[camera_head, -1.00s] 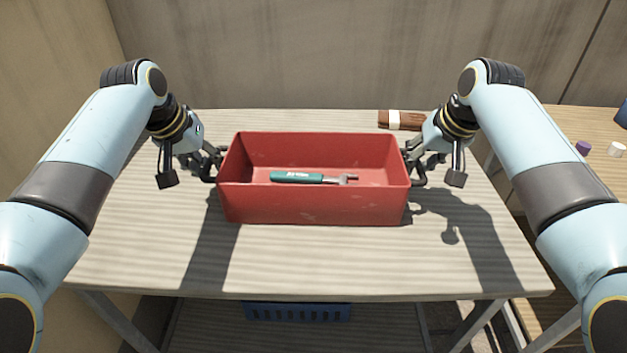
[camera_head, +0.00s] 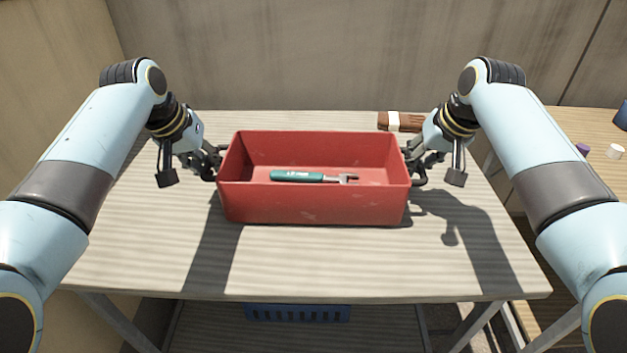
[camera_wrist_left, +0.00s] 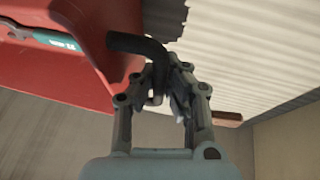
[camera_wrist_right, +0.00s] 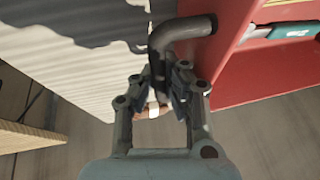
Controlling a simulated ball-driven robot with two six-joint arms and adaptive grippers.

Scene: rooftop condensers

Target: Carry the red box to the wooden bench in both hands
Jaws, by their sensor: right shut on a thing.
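The red box (camera_head: 312,205) is an open bin with a green-handled wrench (camera_head: 312,176) lying inside. It is over the middle of the pale striped table; I cannot tell if its base touches. My left gripper (camera_head: 210,163) is at the box's left end, its fingers closed around the dark handle (camera_wrist_left: 140,44) in the left wrist view. My right gripper (camera_head: 414,165) is at the right end, shut on the other dark handle (camera_wrist_right: 180,30), seen in the right wrist view. The wooden bench (camera_head: 566,125) is at the right, partly hidden by my right arm.
The striped table (camera_head: 320,265) has clear space in front of the box. A brown object with a white band (camera_head: 394,121) lies at its back edge. A blue crate (camera_head: 298,313) sits underneath. Purple (camera_head: 582,149) and white (camera_head: 615,151) items stand on the bench. Walls close off the back.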

